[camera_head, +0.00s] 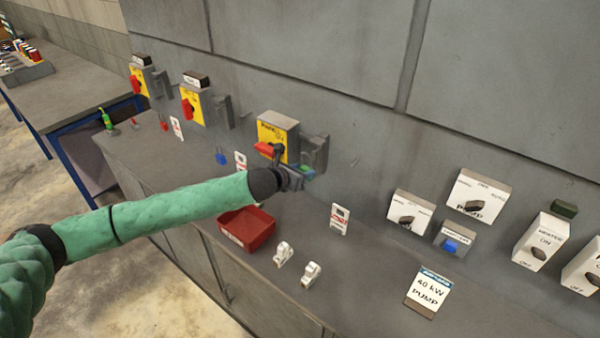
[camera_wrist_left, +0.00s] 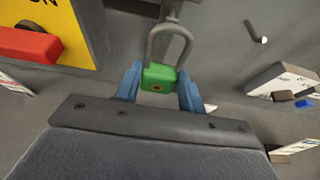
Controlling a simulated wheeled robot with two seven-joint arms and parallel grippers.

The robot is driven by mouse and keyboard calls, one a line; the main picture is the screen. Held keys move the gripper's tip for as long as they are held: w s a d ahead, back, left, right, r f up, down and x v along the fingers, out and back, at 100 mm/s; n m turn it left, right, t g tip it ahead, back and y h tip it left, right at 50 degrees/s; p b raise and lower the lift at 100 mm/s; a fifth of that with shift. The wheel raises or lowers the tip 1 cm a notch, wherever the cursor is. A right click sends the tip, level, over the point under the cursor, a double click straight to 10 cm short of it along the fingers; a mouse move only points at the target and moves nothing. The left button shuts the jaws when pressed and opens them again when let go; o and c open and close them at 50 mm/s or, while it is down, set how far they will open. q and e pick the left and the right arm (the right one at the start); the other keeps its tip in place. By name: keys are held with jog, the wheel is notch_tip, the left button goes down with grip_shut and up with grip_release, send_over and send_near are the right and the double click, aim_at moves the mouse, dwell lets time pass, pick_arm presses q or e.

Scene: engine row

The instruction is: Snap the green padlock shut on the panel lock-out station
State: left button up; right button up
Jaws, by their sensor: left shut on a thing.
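My left gripper (camera_head: 300,172) is at the wall panel, beside the yellow switch box (camera_head: 272,137) with the red handle. In the left wrist view its two blue fingers (camera_wrist_left: 158,88) are shut on the green padlock (camera_wrist_left: 158,78), one on each side of the body. The padlock's grey shackle (camera_wrist_left: 170,38) points away from the gripper and overlaps a grey bar (camera_wrist_left: 170,10) of the lock-out station. I cannot tell whether the shackle goes through it or is closed. My right gripper is out of view.
A red tray (camera_head: 247,228) is on the bench below my arm. Two white pieces (camera_head: 283,254) and white tags (camera_head: 340,218) stand to the right. Control boxes (camera_head: 478,196) line the right side.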

aim_at(313, 157)
pick_arm(q)
jog(key=shift+w+d, duration=0.35)
jog(key=shift+w, duration=0.15)
jog(key=shift+w+d, duration=0.45)
jog(key=shift+w, duration=0.1)
jog(key=shift+w+d, duration=0.2)
jog(key=shift+w, duration=0.05)
jog(key=shift+w+d, duration=0.4)
jog(key=shift+w, duration=0.2)
jog(key=shift+w, duration=0.1)
jog(key=shift+w+d+f, duration=0.15)
jog(key=shift+w+d, duration=0.2)
jog(key=shift+w, duration=0.05)
jog(key=shift+r, duration=1.35)
dwell(0.4)
jog(key=shift+f, duration=0.5)
dwell(0.3)
